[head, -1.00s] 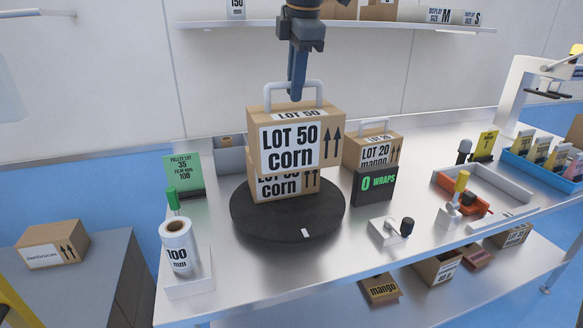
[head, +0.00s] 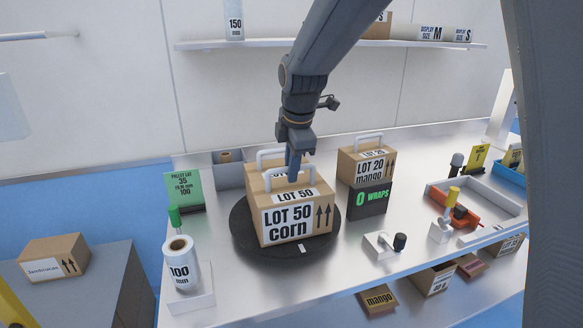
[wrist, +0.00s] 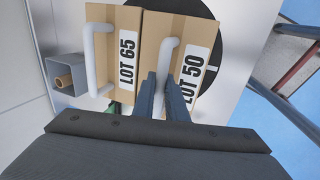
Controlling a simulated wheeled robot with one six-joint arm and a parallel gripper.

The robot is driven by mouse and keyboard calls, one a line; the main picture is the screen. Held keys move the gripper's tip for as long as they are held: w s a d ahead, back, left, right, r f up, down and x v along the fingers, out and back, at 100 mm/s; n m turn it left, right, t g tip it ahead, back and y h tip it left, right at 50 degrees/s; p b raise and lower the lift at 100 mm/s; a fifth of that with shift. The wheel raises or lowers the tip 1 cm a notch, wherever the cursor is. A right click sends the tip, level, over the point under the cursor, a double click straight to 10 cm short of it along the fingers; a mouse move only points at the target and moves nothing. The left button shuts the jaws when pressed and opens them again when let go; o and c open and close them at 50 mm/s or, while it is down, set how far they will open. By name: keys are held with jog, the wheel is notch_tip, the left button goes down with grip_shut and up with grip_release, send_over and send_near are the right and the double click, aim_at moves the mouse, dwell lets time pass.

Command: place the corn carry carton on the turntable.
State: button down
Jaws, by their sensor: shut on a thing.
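The LOT 50 corn carry carton (head: 290,222) is a brown box with a white handle and a white label. It is upright over the front part of the black round turntable (head: 238,222). Whether its base touches the turntable I cannot tell. My gripper (head: 294,178) is shut on its handle; in the wrist view the fingers (wrist: 166,100) close around that handle. A second carton, marked LOT 65 (wrist: 125,70) in the wrist view, stands right beside it, behind it in the head view and mostly hidden there.
A LOT 20 mango carton (head: 366,165) stands at the back right, behind the 0 WRAPS display (head: 370,199). A film roll (head: 181,262) is at the front left. A small white device (head: 385,244) and a grey tray with an orange tool (head: 460,212) are to the right.

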jog(key=shift+f, duration=0.15)
jog(key=c, duration=2.2)
grip_release()
jog(key=shift+f, duration=0.1)
jog(key=o, duration=0.4)
jog(key=shift+o, duration=0.2)
jog(key=b+v, duration=0.3)
jog(key=v, duration=0.9)
jog(key=s+d+f+m+g, duration=0.1)
jog(key=s+d+f+m, duration=0.7)
jog(key=f, duration=0.4)
jog(key=s+d+f+m+g+h, duration=0.1)
jog(key=s+d+f+m, duration=0.7)
jog(key=s+f+m, duration=0.3)
jog(key=shift+s+f+m, duration=0.2)
jog(key=shift+f+m, duration=0.45)
jog(key=shift+m, duration=0.45)
